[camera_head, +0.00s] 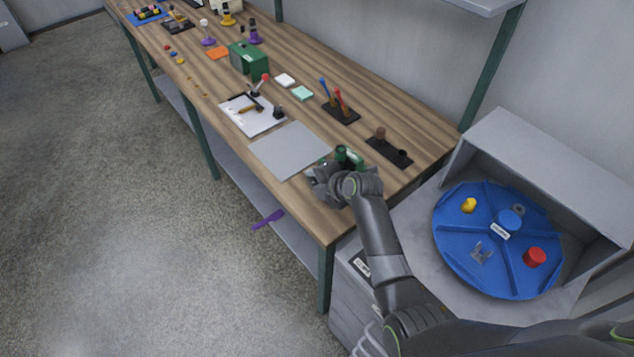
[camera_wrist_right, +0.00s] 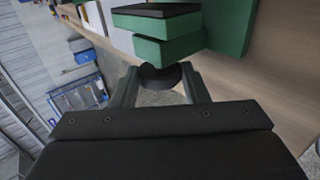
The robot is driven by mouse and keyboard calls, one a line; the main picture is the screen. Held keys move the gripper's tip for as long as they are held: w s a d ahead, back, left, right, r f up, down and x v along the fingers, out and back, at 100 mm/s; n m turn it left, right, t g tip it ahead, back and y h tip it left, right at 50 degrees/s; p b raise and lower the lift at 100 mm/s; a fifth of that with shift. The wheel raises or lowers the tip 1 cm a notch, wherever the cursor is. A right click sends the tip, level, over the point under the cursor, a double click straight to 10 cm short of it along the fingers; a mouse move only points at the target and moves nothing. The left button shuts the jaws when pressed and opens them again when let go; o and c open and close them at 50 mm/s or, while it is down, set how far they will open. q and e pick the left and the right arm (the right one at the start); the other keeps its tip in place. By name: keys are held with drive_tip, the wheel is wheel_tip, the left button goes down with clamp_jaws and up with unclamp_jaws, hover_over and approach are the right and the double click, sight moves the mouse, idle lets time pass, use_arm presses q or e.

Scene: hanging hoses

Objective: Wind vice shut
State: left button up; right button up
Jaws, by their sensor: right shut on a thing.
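The green vice (camera_head: 349,155) sits at the front edge of the workbench, partly hidden behind my right gripper (camera_head: 328,182) in the head view. In the right wrist view, green blocks of the vice (camera_wrist_right: 170,45) with a dark top edge fill the upper middle, and another green part stands to the right. My right gripper (camera_wrist_right: 160,92) is shut on a dark round knob (camera_wrist_right: 160,76) just below the green blocks. I cannot tell how wide the gap between the vice jaws is. My left gripper is not in view.
A grey sheet (camera_head: 290,150) lies left of the vice, and a black holder (camera_head: 389,151) stands behind it. A blue divided turntable (camera_head: 497,240) in a grey housing is at the right. A purple object (camera_head: 268,219) shows at the lower shelf. The floor at left is clear.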

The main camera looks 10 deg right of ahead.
drive_tip(key=o, duration=1)
drive_tip(key=shift+d+r, duration=0.1)
drive_tip(key=b+v, duration=0.1)
drive_tip(key=v, duration=1.6)
drive_tip(key=shift+s+r+b, duration=0.1)
drive_tip(key=shift+s+b, duration=0.05)
drive_tip(key=shift+b, duration=0.15)
